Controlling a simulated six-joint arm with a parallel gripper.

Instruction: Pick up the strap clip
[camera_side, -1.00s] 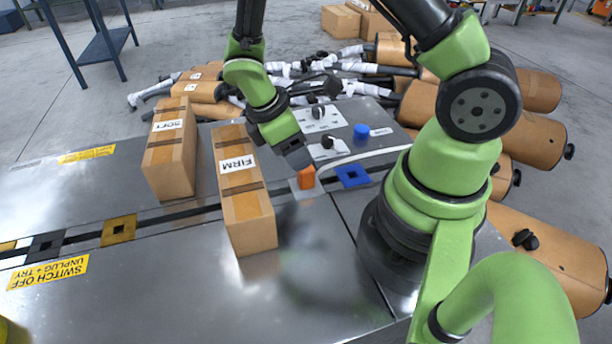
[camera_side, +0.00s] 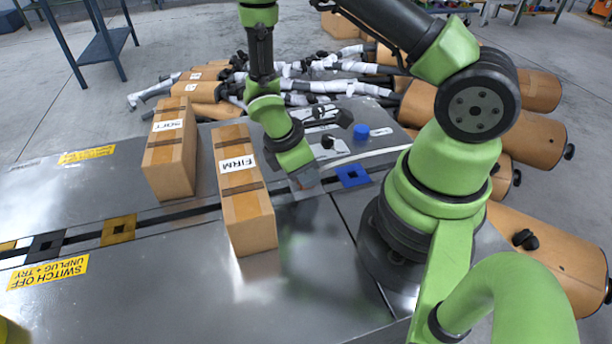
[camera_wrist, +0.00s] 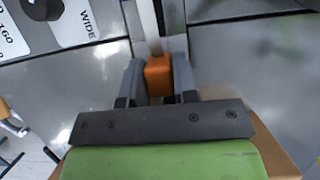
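The strap clip (camera_wrist: 159,76) is a small orange block in the wrist view, at the end of a pale strap (camera_wrist: 148,25). My gripper (camera_wrist: 159,72) has one grey finger on each side of the clip. The fingers look very close to its sides, but I cannot tell whether they press on it. In the side view my gripper (camera_side: 306,180) is down at the table by the slot, right of the FIRM box, and hides the clip. The strap (camera_side: 365,155) runs from there to the right.
The FIRM box (camera_side: 243,205) stands close to the left of my gripper, with the SOFT box (camera_side: 170,158) beyond it. A blue square plate (camera_side: 352,177) lies just right. A control panel with knobs and a blue button (camera_side: 361,132) is behind. The front table is clear.

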